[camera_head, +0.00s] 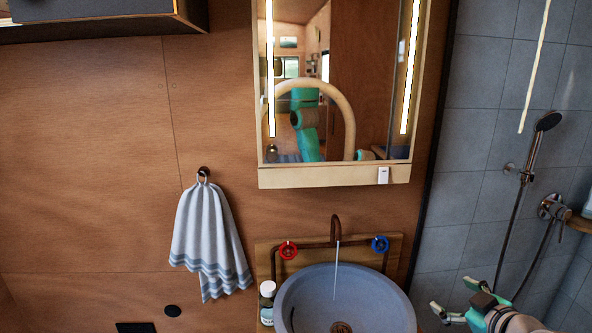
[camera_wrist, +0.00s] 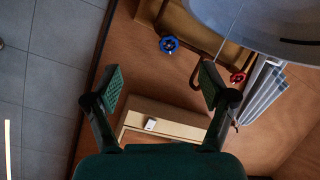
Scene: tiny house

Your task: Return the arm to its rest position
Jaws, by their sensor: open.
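My gripper (camera_head: 458,305) is at the lower right of the head view, to the right of the grey round basin (camera_head: 398,310). It also shows in the wrist view (camera_wrist: 162,80), with its two fingers spread wide and nothing between them. The fingers touch nothing that I can see. In the wrist view the scene appears upside down, with the basin (camera_wrist: 270,22) at the top right. Most of my arm is outside the head view, but part of it is reflected in the mirror (camera_head: 372,90).
Water runs from the tap (camera_head: 336,228) between a red valve (camera_head: 288,250) and a blue valve (camera_head: 380,244). A bottle (camera_head: 267,303) stands left of the basin. A striped towel (camera_head: 208,240) hangs on the wall. A hand shower (camera_head: 537,135) is on the tiled wall at right.

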